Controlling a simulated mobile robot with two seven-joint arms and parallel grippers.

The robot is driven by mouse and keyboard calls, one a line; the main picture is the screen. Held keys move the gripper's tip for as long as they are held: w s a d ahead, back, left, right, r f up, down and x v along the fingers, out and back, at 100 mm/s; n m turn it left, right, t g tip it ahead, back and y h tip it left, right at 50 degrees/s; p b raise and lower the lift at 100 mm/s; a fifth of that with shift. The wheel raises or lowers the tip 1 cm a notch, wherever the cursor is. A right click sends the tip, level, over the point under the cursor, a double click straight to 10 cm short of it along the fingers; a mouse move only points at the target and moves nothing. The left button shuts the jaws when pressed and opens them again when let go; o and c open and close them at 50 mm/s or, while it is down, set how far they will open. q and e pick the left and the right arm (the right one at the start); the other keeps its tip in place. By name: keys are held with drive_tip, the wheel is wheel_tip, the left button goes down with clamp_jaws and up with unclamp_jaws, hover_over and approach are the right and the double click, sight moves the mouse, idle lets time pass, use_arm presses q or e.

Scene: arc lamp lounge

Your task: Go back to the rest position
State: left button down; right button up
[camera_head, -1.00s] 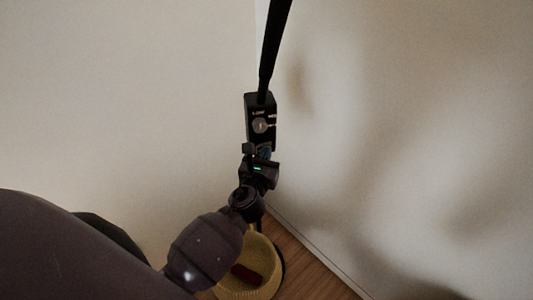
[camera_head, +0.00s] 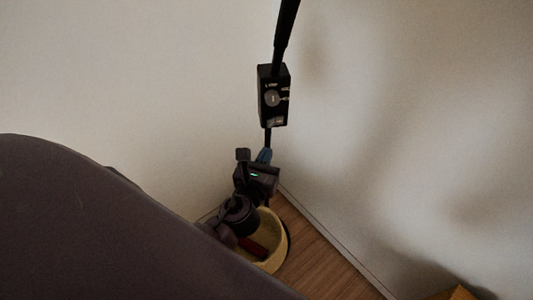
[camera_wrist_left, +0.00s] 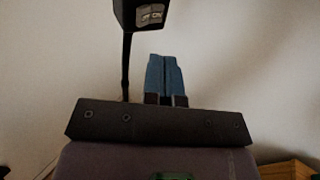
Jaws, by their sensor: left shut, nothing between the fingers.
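My left gripper (camera_head: 265,156) is in front of the lamp pole, below the black control box (camera_head: 273,97). Its blue fingers (camera_wrist_left: 164,78) are together in the left wrist view, with nothing between them. The box has a round dial and small labels on its face. In the left wrist view the box (camera_wrist_left: 147,12) is at the top, left of the fingers and apart from them. My left arm covers the lower left of the head view. My right gripper is not in view.
A yellow round basket (camera_head: 272,262) with a dark red thing (camera_head: 251,247) in it stands on the wooden floor (camera_head: 320,252) in the corner, partly hidden by my arm. Pale walls close in behind. A wooden piece (camera_head: 456,293) shows at the lower right.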

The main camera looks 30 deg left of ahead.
use_arm(q)
drive_tip(key=s+a+f+n+g+h, duration=0.1)
drive_tip(key=s+f+n, duration=0.5)
drive_tip(key=n, duration=1)
drive_tip(key=s+a+f+n+g+h, duration=0.2)
drive_tip(key=s+f+n+g, duration=0.3)
drive_tip(key=n, duration=1.1)
wheel_tip(320, 180, down, 4)
drive_tip(key=shift+s+f+h, duration=0.1)
drive_tip(key=shift+s+h, duration=0.3)
drive_tip(key=shift+s, duration=0.8)
